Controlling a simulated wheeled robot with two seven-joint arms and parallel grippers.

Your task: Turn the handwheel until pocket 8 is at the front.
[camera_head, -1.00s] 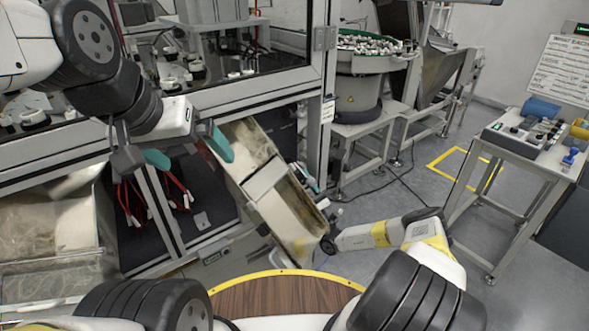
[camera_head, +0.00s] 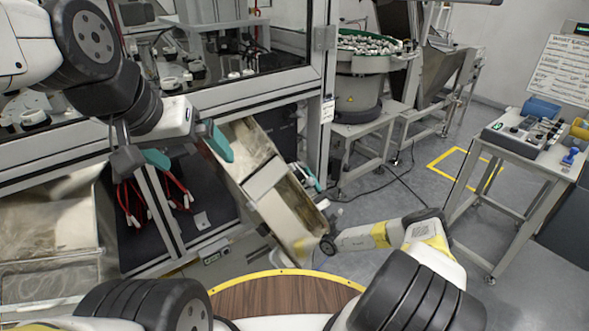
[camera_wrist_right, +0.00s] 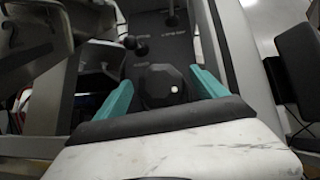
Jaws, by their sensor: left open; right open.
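My left gripper (camera_head: 188,150) is open and empty, in front of the machine frame and left of the upper end of a metal chute. My right gripper (camera_head: 314,190) is low beside the chute and partly hidden in the head view. In the right wrist view its teal fingers (camera_wrist_right: 162,92) stand apart, with a dark, many-sided knob-like part (camera_wrist_right: 163,86) between them; I cannot tell whether it is the handwheel or whether the fingers touch it. Black-and-white fixtures (camera_head: 188,76) stand inside the machine at the upper left.
The metal chute (camera_head: 265,180) slopes down between my grippers. A round wood-topped surface with yellow rim (camera_head: 285,273) is at the front. A bowl of small parts (camera_head: 365,45) stands behind. A control-box table (camera_head: 530,140) is at right, with open floor before it.

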